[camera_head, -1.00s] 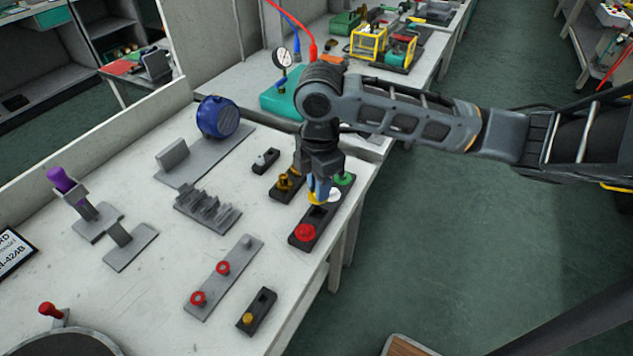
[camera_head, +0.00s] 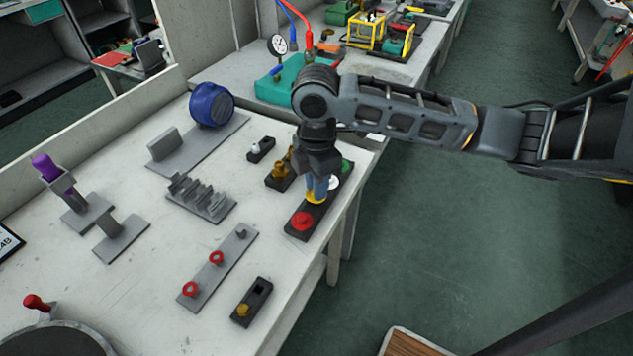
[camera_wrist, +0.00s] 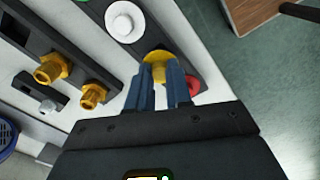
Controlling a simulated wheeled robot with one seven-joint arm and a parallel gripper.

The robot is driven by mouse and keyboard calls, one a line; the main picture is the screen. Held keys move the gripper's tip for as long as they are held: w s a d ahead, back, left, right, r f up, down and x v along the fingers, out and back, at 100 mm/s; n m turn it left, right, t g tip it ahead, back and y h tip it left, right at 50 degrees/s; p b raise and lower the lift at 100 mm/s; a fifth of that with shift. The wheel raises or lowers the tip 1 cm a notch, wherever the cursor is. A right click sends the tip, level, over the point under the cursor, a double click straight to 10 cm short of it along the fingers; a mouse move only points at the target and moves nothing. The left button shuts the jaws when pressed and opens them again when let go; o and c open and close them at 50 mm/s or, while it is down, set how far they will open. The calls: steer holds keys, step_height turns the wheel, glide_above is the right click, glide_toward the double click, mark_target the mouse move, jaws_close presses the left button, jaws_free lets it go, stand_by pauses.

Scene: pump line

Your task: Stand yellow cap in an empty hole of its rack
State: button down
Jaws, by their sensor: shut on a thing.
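My gripper (camera_head: 318,188) is shut on the yellow cap (camera_head: 316,198), its blue fingers pointing down. The dark cap rack (camera_head: 318,222) lies at the table's right edge. It holds a red cap (camera_head: 302,221) at the near end, and a white cap (camera_head: 332,183) and a green cap (camera_head: 347,166) at the far end. In the wrist view the yellow cap (camera_wrist: 160,62) sits between the white cap (camera_wrist: 125,21) and the red cap (camera_wrist: 194,87), over the rack. The hole under it is hidden, and I cannot tell how deep its stem is.
A dark rack with brass fittings (camera_head: 280,172) stands just left of the gripper. A small dark block (camera_head: 252,301) with a yellow knob and a grey strip (camera_head: 219,270) with red pieces lie nearer. The table's right edge is close.

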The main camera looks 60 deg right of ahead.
steer(key=shift+f+b, duration=0.7)
steer(key=shift+f, duration=0.25)
stand_by(1.5)
steer(key=c, duration=1)
jaws_free()
steer(key=shift+o, duration=0.2)
steer(key=shift+r+p, duration=2.4)
steer(key=shift+r, duration=0.65)
step_height(320, 180, up, 8)
steer(key=shift+b, duration=0.35)
